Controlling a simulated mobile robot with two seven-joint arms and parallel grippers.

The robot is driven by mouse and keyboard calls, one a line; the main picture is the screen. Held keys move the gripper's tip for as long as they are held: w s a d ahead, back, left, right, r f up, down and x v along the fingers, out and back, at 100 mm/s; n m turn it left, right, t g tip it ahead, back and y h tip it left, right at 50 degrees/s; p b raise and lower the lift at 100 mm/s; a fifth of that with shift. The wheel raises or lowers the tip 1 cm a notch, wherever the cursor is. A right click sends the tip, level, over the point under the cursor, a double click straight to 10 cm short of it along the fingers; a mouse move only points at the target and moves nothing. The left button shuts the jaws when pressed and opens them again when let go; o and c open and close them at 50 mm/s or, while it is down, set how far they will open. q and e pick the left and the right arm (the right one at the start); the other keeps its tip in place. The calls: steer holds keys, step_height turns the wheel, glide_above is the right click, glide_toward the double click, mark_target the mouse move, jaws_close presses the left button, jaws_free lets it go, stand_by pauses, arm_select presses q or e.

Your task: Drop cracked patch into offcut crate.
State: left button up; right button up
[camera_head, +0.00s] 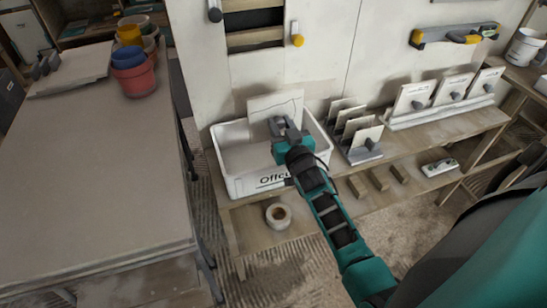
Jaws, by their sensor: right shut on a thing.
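The cracked patch (274,104) is a pale square panel with a thin dark crack line. My right gripper (284,124) is shut on it at its lower edge and holds it upright. In the picture the patch overlaps the back of the white offcut crate (248,181), which has lettering on its front that my arm partly covers. The patch appears above the crate's inside; its exact height is hard to tell. My left gripper is not in view.
A rack (364,154) with several small panels stands close to the crate's right. More panels stand on a ledge (450,108) farther right. A large table (95,190) with stacked buckets (135,80) is at left.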

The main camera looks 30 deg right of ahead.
steer(key=shift+f, duration=0.3)
steer(key=shift+r, duration=0.1)
steer(key=o, duration=1)
steer(key=shift+o, duration=0.2)
steer(key=shift+s, duration=0.1)
